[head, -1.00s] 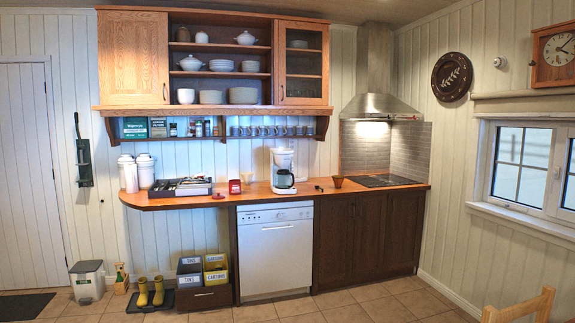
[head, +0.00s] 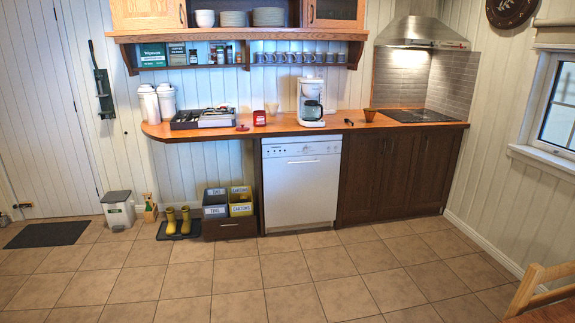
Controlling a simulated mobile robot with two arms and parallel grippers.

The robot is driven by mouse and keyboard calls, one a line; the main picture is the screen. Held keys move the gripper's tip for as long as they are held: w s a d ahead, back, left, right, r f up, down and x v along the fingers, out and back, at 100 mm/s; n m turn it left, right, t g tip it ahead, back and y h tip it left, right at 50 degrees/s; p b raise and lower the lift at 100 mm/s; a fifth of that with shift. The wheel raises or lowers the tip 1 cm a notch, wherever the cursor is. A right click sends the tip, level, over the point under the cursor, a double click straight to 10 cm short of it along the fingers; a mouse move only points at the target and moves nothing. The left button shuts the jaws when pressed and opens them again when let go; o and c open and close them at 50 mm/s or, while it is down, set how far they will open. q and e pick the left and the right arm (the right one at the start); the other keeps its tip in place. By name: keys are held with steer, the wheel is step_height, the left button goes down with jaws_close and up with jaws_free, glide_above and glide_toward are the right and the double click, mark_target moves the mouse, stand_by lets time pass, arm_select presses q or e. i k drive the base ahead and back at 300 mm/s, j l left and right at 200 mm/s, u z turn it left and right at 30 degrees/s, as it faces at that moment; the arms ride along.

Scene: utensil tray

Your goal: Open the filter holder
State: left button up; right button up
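A white coffee maker (head: 310,99) stands upright on the wooden counter (head: 285,127), above the right side of the dishwasher. A dark glass pot (head: 312,110) sits in its lower part. The filter holder is not clearly distinguishable at this distance; I cannot tell if it is open or shut. Neither of my grippers shows in the head view.
A utensil tray (head: 203,118), a red tin (head: 259,118) and white canisters (head: 149,104) stand left on the counter. A brown cone (head: 369,115) is right of the coffee maker. Tiled floor (head: 240,280) before the dishwasher (head: 301,182) is clear. A chair (head: 537,284) stands at front right.

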mark_target(310, 91)
steer(key=i, duration=4.15)
